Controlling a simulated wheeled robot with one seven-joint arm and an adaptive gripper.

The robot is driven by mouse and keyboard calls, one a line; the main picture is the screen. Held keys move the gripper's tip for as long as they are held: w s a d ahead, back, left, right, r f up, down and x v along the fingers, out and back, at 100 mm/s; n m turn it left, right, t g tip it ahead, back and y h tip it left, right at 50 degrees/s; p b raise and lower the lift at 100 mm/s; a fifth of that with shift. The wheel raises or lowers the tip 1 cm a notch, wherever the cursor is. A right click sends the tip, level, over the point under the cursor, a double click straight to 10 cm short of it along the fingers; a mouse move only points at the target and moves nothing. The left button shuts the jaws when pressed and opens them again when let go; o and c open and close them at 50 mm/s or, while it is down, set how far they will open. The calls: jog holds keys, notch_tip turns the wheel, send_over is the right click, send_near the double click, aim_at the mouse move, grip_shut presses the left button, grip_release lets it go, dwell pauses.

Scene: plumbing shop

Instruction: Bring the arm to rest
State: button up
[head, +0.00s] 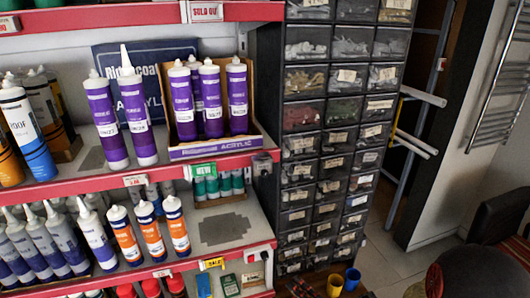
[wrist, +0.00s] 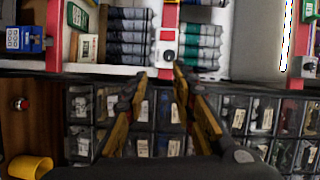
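My gripper (wrist: 159,73) shows in the wrist view with its two yellow-and-dark fingers slanting in towards their tips. A gap remains between the tips and nothing is held in it. Behind the fingers are the drawer cabinet and a shelf edge; I cannot tell how far off they are. I cannot make out the gripper in the head view.
Red-edged shelves (head: 235,248) hold purple tubes (head: 184,100), orange-labelled tubes (head: 150,230) and other goods. A dark drawer cabinet (head: 330,110) stands beside them. A yellow cup (head: 352,278) is low in front. Tiled floor (head: 385,262) shows at right.

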jog(key=s+d+f+n+g+h, duration=0.1)
jog(key=d+f+n+g+h, duration=0.1)
jog(key=d+f+h, duration=0.3)
jog(key=d+f+n+g+h, duration=0.1)
jog(key=d+f+g, duration=0.15)
jog(key=f, duration=0.55)
jog(key=s+d+r+n+g+h, duration=0.25)
jog(key=s+d+g+h, duration=0.3)
jog(key=d, duration=0.65)
jog(key=s+a+r+n+b, duration=0.1)
jog(key=s+a+r, duration=0.2)
jog(key=r, duration=0.5)
jog(key=s+a+r+n+t+b, duration=0.1)
jog(key=s+a+r, duration=0.3)
jog(key=r, duration=0.4)
jog(key=s+a+r+n+b, duration=0.1)
jog(key=s+a+r, duration=0.3)
jog(key=r, duration=0.4)
jog(key=shift+s+a+r+n+t+y+b, duration=0.25)
jog(key=shift+n+t+y+b, duration=0.15)
jog(key=shift+b, duration=0.5)
